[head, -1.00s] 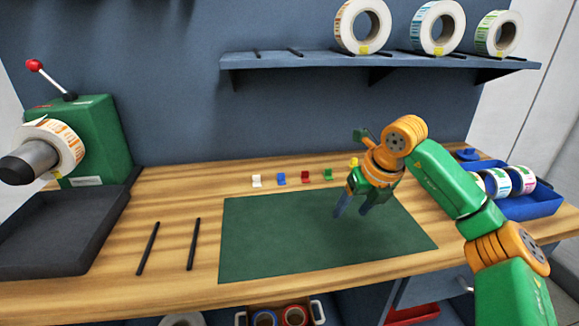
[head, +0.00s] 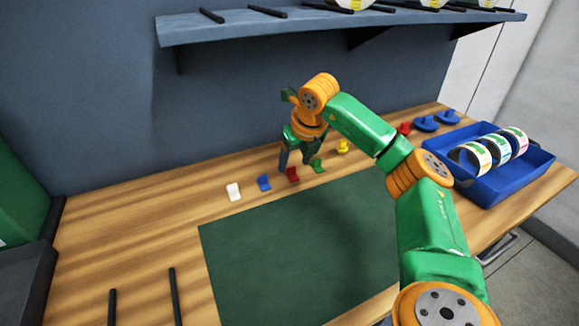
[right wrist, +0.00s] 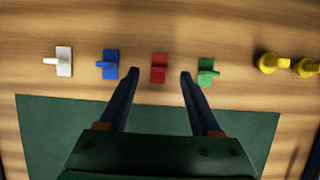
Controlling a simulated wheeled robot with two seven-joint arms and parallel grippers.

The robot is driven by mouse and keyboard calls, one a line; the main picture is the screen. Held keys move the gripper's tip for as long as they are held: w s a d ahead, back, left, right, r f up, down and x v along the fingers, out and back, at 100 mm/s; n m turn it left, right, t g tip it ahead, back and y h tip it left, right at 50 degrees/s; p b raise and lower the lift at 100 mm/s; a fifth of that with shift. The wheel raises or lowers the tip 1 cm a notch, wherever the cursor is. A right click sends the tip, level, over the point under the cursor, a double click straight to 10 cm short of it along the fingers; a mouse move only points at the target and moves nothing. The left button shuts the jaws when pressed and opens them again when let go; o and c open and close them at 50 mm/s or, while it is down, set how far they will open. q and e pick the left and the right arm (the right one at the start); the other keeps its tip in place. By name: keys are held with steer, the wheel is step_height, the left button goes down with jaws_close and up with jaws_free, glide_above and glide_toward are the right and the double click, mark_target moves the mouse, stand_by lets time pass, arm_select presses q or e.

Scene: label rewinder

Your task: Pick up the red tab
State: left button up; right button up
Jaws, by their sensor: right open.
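The red tab (head: 292,174) stands on the wooden table in a row of small tabs behind the green mat. In the right wrist view the red tab (right wrist: 159,68) sits between and just beyond the two fingertips. My right gripper (head: 298,168) is open and empty, low over the row. In the right wrist view my right gripper (right wrist: 159,74) has one finger on each side of the red tab's line, with the blue tab (right wrist: 110,64) outside the left finger and the green tab (right wrist: 207,71) close by the right fingertip. My left gripper is not in view.
The green mat (head: 290,255) is bare. A blue bin (head: 487,187) with label rolls stands at right. A shelf (head: 330,28) overhangs the back wall.

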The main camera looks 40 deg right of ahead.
steer(key=x, duration=0.2)
steer(key=shift+w+f, duration=0.3)
steer(key=shift+s+r, duration=0.1)
steer(key=c, duration=0.3)
jaws_close()
steer(key=shift+r, duration=0.15)
step_height(320, 180, up, 6)
steer(key=b, duration=0.3)
glide_toward(293, 177)
steer(key=s, duration=0.3)
steer(key=s+a+r+b, duration=0.1)
steer(key=s+a, duration=0.3)
steer(key=s, duration=0.8)
steer(key=shift+a+r, duration=0.25)
steer(key=shift+a, duration=0.1)
